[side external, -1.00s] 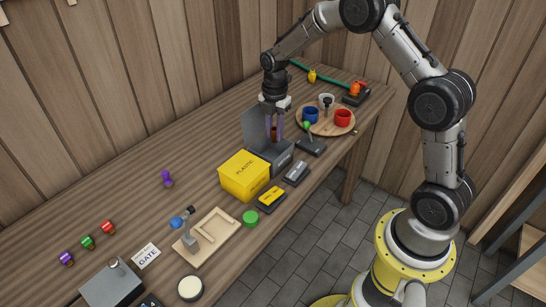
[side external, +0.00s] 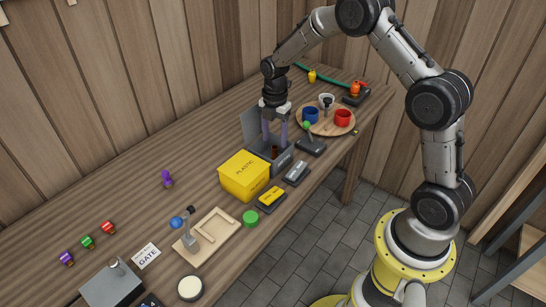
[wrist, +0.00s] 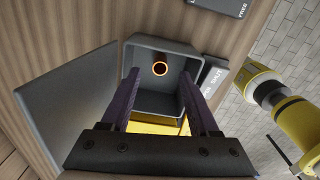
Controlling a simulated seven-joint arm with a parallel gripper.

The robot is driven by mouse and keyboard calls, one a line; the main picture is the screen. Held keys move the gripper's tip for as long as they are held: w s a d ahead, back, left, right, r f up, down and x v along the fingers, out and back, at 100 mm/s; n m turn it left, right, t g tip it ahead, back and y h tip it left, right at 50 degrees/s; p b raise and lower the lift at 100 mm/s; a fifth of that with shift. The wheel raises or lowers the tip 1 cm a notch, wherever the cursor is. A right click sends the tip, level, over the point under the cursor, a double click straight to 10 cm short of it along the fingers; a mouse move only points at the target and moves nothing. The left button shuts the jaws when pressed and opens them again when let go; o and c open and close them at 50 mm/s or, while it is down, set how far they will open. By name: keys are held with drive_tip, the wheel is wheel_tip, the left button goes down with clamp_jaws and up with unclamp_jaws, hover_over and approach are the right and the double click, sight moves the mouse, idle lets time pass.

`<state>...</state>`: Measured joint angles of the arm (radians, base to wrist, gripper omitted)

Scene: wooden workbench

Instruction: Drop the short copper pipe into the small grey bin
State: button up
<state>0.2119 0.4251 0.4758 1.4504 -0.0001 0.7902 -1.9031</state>
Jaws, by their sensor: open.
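The small grey bin (side external: 282,163) stands on the bench with its lid (side external: 252,122) raised at the back. In the wrist view the bin (wrist: 146,46) opens below my gripper, and its lid (wrist: 65,112) lies to the left. My gripper (side external: 275,141) is open over the bin. Its two purple fingers (wrist: 160,88) are spread apart with nothing between them, their tips at the bin's mouth.
A yellow box marked PLASTIC (side external: 244,176) stands right in front of the bin. A green-knobbed lever (side external: 309,141) and small labelled blocks (side external: 296,173) sit beside it. A round tray with mugs (side external: 309,129) is behind. The bench's left-centre is mostly clear.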

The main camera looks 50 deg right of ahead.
drive_tip(key=shift+r, duration=0.1)
wheel_tip(320, 180, up, 14)
drive_tip(key=shift+f, duration=0.2)
drive_tip(key=shift+a, duration=0.1)
drive_tip(key=s+a+r+m+t, duration=0.1)
drive_tip(key=s+a+r+t, duration=0.1)
drive_tip(key=s+a+r, duration=0.4)
drive_tip(key=s+a+r+m+t, duration=0.1)
drive_tip(key=s+r+m+t, duration=0.1)
drive_tip(key=s+r, duration=0.6)
drive_tip(key=s+a+f+m, duration=0.1)
drive_tip(key=s+f+m, duration=0.2)
drive_tip(key=s+m, duration=0.4)
drive_tip(key=s+a+f+m+t, duration=0.1)
drive_tip(key=s+f+m, duration=0.2)
drive_tip(key=s+m, duration=0.5)
drive_tip(key=shift+a+f+m+t, duration=0.15)
drive_tip(key=shift+a+m+t, duration=0.15)
drive_tip(key=shift+m, duration=0.4)
